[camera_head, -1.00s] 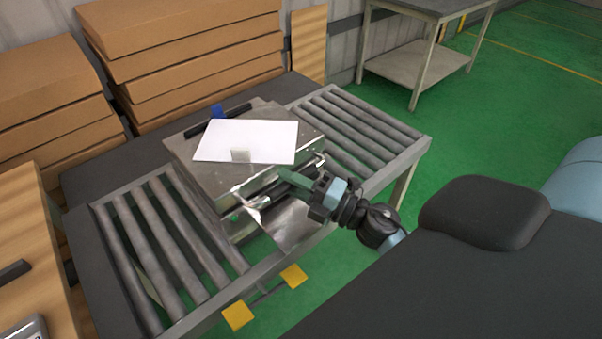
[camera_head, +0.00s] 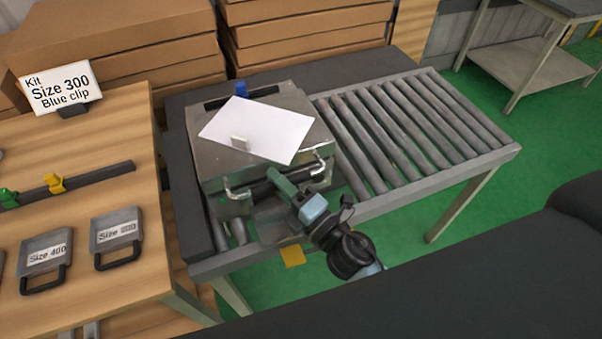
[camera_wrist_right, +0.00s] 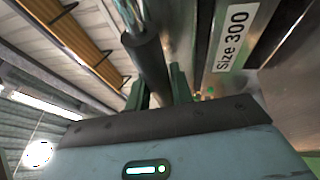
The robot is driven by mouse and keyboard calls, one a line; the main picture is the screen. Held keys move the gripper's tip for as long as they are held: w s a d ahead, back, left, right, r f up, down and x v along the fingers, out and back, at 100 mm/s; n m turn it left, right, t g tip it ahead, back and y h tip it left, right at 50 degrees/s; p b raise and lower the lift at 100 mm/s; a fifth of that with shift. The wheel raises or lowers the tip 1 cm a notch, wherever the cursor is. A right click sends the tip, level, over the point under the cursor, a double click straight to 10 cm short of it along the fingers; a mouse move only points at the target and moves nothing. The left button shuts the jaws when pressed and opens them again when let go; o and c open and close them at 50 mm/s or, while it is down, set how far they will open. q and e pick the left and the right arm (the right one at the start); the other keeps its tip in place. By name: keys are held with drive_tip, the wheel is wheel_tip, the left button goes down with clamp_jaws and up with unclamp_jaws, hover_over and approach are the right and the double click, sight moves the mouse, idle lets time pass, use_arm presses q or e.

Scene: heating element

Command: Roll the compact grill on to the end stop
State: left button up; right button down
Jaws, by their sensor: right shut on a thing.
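The compact grill (camera_head: 215,160), a metal box with a white sheet and a small pale block on its lid, sits at the left part of the roller conveyor (camera_head: 425,125). My right gripper (camera_head: 282,183) is shut on the dark front handle (camera_head: 262,190). In the right wrist view the dark handle bar (camera_wrist_right: 147,62) stands between the green fingers, beside a "Size 300" label (camera_wrist_right: 230,40) on the metal. A dark grey edge piece (camera_head: 197,215) runs along the conveyor's left end, close to the grill. I cannot tell whether they touch. My left gripper is not in view.
Rollers to the right of the grill are bare. A wooden table (camera_head: 130,190) at the left holds labelled plates (camera_head: 117,237), coloured clips and a "Kit Size 300 Blue clip" sign (camera_head: 62,88). Cardboard boxes (camera_head: 310,35) are stacked behind. A yellow pedal (camera_head: 292,255) shows below the conveyor.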

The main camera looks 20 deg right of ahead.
drive_tip(key=shift+a, duration=0.55)
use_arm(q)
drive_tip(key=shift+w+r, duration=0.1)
use_arm(e)
drive_tip(key=shift+a, duration=0.1)
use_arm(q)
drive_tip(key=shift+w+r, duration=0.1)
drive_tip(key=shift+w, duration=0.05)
use_arm(e)
drive_tip(key=c, duration=1.2)
unclamp_jaws()
drive_tip(key=shift+c, duration=0.2)
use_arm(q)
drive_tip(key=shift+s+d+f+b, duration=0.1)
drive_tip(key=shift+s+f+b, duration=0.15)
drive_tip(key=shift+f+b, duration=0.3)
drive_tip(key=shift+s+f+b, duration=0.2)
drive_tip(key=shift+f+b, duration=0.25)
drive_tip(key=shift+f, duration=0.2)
use_arm(e)
drive_tip(key=v, duration=0.8)
